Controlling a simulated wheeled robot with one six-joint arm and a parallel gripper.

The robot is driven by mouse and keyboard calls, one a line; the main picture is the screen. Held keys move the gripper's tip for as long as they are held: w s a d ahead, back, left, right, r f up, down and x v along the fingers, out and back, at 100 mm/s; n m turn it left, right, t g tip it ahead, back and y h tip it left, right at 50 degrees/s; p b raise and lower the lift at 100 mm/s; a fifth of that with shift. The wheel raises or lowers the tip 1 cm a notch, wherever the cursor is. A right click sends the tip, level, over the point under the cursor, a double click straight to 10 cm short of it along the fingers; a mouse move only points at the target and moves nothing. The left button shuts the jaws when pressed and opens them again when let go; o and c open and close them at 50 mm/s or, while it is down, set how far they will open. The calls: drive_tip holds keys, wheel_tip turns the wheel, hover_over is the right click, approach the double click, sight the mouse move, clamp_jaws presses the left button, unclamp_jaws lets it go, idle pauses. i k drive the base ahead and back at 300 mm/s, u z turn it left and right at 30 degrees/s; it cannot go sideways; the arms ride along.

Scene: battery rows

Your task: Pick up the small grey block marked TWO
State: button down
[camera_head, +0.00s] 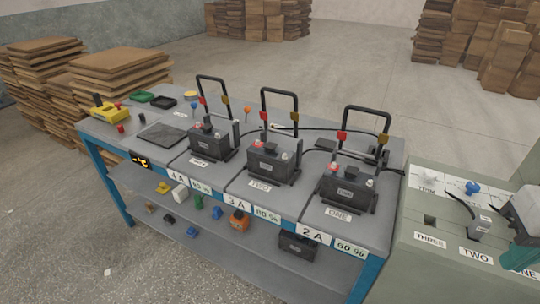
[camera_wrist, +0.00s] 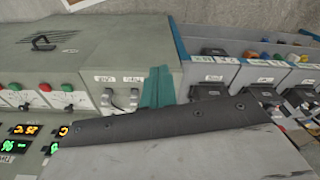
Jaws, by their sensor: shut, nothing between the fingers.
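On the grey cabinet at the right of the head view, a small grey upright block (camera_head: 481,227) stands behind a label reading TWO (camera_head: 476,255). I cannot read any marking on the block itself. The wrist view shows a cabinet (camera_wrist: 75,60) with two small labels above dark fittings.
The blue-framed bench (camera_head: 155,225) holds several batteries with upright black handles and cables. A pale, dark-edged panel (camera_wrist: 190,155) fills the wrist view's foreground. Open floor (camera_head: 350,65) lies behind the bench.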

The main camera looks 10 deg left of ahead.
sight(268, 160)
drive_tip(key=k, duration=0.45)
drive_tip(key=u, duration=0.8)
drive_tip(key=i, duration=0.8)
drive_tip(key=u, duration=0.4)
